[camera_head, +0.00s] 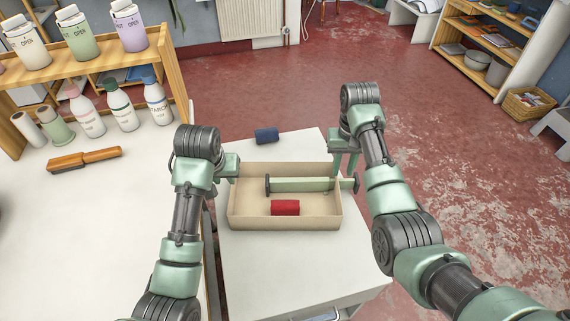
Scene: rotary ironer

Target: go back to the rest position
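My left gripper (231,168) is at the left rim of a shallow beige tray (285,223), and its finger gap cannot be made out. My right gripper (345,172) points down at the tray's right rear corner, with its two fingers apart. In the tray lie a pale green roller (302,185) with dark end discs and, in front of it, a red roll (285,208). The roller's right end reaches over the tray's right wall, just below my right gripper. I cannot tell whether they touch.
The tray stands on a white table (265,275). A dark blue roll (266,135) lies behind it. Red floor (450,150) is open at the right.

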